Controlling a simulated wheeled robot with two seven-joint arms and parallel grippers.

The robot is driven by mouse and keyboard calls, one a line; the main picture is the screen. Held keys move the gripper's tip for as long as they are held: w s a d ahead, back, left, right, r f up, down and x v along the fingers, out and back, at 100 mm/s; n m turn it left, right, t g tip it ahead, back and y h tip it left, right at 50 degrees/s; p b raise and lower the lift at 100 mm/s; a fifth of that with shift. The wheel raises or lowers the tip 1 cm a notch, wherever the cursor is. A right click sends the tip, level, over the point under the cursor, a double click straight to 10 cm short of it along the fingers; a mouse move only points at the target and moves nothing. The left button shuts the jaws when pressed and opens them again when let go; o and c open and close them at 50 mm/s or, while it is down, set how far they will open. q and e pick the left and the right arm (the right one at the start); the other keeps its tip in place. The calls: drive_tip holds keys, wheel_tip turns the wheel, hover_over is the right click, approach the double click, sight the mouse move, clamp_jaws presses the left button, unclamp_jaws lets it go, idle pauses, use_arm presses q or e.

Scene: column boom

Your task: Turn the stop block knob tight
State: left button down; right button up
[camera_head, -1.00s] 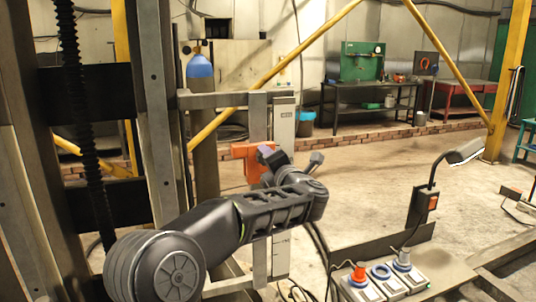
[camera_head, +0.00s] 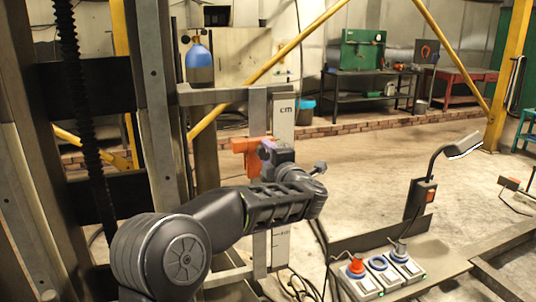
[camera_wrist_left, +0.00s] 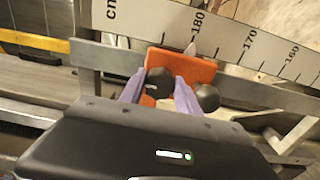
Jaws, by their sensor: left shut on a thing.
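The orange stop block (camera_head: 243,157) sits on the vertical rail beside the scale strip, left of my left gripper (camera_head: 265,151). In the left wrist view the orange block (camera_wrist_left: 203,66) lies against the scale, its pale pointer near the 180 mark. The purple-grey fingers of my left gripper (camera_wrist_left: 158,92) stand either side of a black knob (camera_wrist_left: 158,78) in front of the block and are shut on it. A second black round knob (camera_wrist_left: 207,97) shows just right of the fingers. My right gripper is not in view.
The white scale strip (camera_head: 283,125) stands upright beside the rail. A control box with a red button (camera_head: 357,266) and other switches is at the lower right, near a lamp (camera_head: 463,146). Cables hang below my arm.

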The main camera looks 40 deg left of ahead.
use_arm(q)
drive_tip(key=c, duration=0.9)
unclamp_jaws()
drive_tip(key=shift+o, duration=0.2)
